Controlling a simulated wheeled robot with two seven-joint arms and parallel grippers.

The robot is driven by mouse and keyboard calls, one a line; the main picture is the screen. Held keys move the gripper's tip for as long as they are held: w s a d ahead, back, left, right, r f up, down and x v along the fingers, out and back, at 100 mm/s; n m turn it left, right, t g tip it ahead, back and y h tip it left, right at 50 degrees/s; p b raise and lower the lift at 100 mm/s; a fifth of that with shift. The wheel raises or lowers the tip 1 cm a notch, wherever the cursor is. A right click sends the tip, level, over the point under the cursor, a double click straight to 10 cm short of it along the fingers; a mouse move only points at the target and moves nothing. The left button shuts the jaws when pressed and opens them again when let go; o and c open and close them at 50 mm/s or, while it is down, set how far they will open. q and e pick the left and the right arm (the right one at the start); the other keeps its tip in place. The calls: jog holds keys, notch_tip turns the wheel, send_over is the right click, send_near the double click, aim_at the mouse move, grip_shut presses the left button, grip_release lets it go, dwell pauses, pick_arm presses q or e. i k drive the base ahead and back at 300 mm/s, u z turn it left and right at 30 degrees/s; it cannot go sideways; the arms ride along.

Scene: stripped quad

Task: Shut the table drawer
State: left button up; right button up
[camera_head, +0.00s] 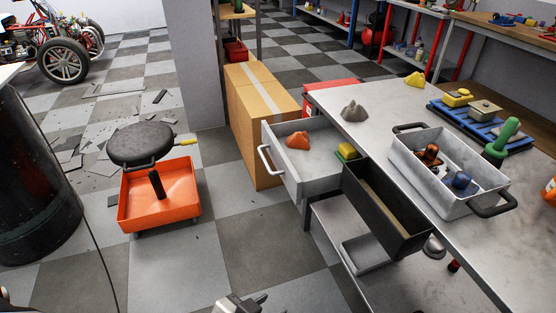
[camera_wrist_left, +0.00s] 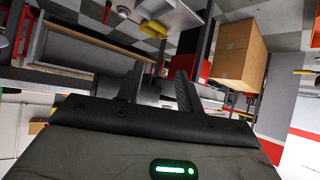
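The metal table (camera_head: 350,120) stands at the right in the head view. A light grey drawer (camera_head: 285,178) with a bar handle (camera_head: 265,160) sticks out from its left side, open. An orange lump (camera_head: 297,140) and a yellow-green block (camera_head: 346,152) lie in it. A dark drawer or bin (camera_head: 385,215) also sticks out beside it, nearer to me. My left gripper (camera_head: 256,300) shows only partly at the bottom edge, apart from the drawers. In the left wrist view its two fingers (camera_wrist_left: 158,78) are apart with nothing between them. My right gripper is not in view.
A grey bin (camera_head: 440,190) with parts stands on the table. A cardboard box (camera_head: 258,120) stands behind the light drawer. An orange wheeled stool (camera_head: 160,195) is at the left, and a dark drum (camera_head: 35,190) farther left. The checkered floor between stool and drawers is clear.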

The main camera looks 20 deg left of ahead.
aim_at(317, 170)
jog(key=z, duration=2.2)
jog(key=k, duration=1.15)
jog(key=u, duration=1.45)
jog(key=i, duration=0.5)
